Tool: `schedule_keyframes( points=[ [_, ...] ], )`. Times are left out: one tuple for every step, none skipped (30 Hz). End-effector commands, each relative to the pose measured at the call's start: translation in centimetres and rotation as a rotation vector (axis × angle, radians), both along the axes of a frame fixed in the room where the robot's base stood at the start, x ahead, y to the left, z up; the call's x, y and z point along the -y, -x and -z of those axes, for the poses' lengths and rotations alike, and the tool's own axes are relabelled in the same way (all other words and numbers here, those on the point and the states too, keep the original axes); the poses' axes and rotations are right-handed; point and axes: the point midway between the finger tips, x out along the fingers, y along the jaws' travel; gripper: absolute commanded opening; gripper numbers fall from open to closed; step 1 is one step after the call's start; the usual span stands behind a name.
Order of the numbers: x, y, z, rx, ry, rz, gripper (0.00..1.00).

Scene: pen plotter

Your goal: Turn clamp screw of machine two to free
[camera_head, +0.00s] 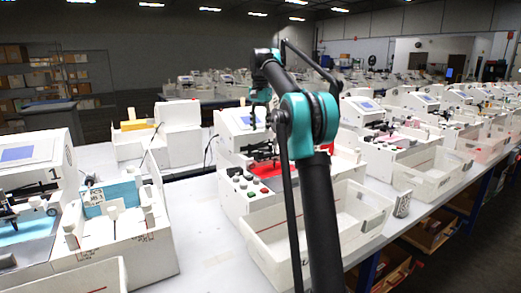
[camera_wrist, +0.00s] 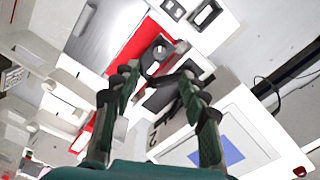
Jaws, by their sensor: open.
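Machine two (camera_head: 232,130) is the white plotter with a red bed (camera_head: 265,168) in the middle of the head view, partly behind my arm. In the wrist view its blue screen (camera_wrist: 218,148) is at the lower right and its red bed (camera_wrist: 137,48) at the upper left. My gripper (camera_wrist: 160,74) is open, its two dark fingers spread over the pen carriage of machine two. A small grey, knob-like part (camera_wrist: 160,50) shows just beyond the fingertips; I cannot tell for sure that it is the clamp screw. Nothing is seen held between the fingers.
Machine one (camera_head: 30,165), with a blue bed, stands at the left. A white open bin (camera_head: 275,240) is in front of machine two, and a patterned cup (camera_head: 402,204) stands to its right. More plotters line the bench at right. A bare bench strip (camera_head: 205,235) lies between the machines.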

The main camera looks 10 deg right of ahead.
Motion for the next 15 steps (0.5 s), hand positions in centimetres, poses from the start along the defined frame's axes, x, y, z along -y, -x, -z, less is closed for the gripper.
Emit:
schedule_keyframes(
  points=[
    [0.0, 0.1, 0.8, 0.000, 0.000, 0.000, 0.44],
    [0.0, 0.1, 1.4, 0.000, 0.000, 0.000, 0.44],
    [0.0, 0.1, 2.1, 0.000, 0.000, 0.000, 0.44],
    [0.0, 0.0, 2.6, 0.000, 0.000, 0.000, 0.44],
    [0.0, 0.0, 3.2, 0.000, 0.000, 0.000, 0.44],
    [0.0, 0.0, 3.9, 0.000, 0.000, 0.000, 0.44],
    [0.0, 0.1, 4.4, 0.000, 0.000, 0.000, 0.44],
    [0.0, 0.0, 5.0, 0.000, 0.000, 0.000, 0.44],
    [0.0, 0.0, 5.7, 0.000, 0.000, 0.000, 0.44],
    [0.0, 0.0, 6.2, 0.000, 0.000, 0.000, 0.44],
    [0.0, 0.1, 6.7, 0.000, 0.000, 0.000, 0.44],
    [0.0, 0.1, 7.3, 0.000, 0.000, 0.000, 0.44],
    [0.0, 0.1, 7.7, 0.000, 0.000, 0.000, 0.44],
    [0.0, 0.0, 8.1, 0.000, 0.000, 0.000, 0.44],
    [0.0, 0.0, 8.5, 0.000, 0.000, 0.000, 0.44]
  ],
)
